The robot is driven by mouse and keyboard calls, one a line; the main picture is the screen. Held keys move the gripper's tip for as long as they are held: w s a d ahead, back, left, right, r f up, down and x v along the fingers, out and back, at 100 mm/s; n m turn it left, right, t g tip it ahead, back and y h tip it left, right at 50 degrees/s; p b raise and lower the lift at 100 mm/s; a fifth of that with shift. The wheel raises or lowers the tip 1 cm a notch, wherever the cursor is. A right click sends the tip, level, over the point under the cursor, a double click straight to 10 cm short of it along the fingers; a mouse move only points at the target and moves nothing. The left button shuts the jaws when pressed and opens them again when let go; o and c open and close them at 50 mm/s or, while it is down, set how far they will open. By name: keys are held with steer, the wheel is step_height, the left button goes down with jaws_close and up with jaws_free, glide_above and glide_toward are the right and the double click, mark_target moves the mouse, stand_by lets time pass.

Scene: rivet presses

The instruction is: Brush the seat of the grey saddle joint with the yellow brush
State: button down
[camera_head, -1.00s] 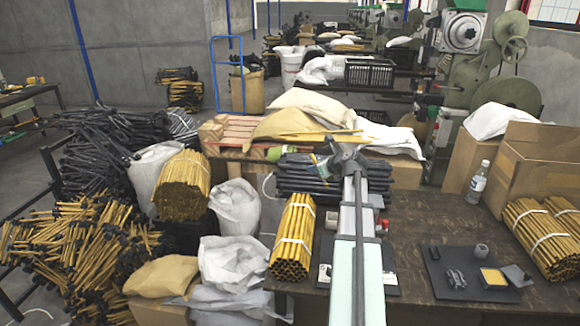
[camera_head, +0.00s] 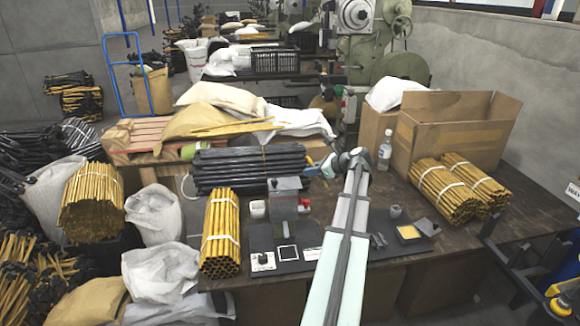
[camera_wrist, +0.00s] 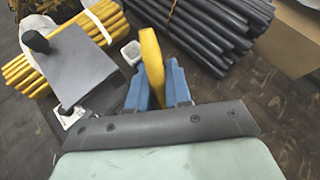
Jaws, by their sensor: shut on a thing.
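My gripper (camera_head: 324,165) is above the back part of the table. In the wrist view its blue fingers (camera_wrist: 158,92) are shut on the yellow brush (camera_wrist: 151,55), of which a curved yellow part rises between them. The brush's bristles cannot be made out. A small grey piece (camera_head: 378,240), possibly the grey saddle joint, lies on a dark mat right of my arm, partly close to the arm's edge. Its seat is too small to make out. My gripper is apart from it, farther back and to the left.
The mat also holds a yellow pad (camera_head: 408,232), a grey wedge (camera_head: 427,226) and a grey cup (camera_head: 395,212). Black tubes (camera_head: 245,168) lie behind. A grey upright plate (camera_head: 284,196) stands left of my arm. Yellow tube bundles (camera_head: 220,235) flank the work area.

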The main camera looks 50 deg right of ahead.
steer(key=s+d+f, duration=0.2)
steer(key=s, duration=0.9)
steer(key=s+d+f, duration=0.2)
steer(key=s+f, duration=0.1)
steer(key=s, duration=0.7)
steer(key=shift+m, duration=0.3)
steer(key=shift+s+f, duration=0.15)
steer(key=shift+f, duration=2.05)
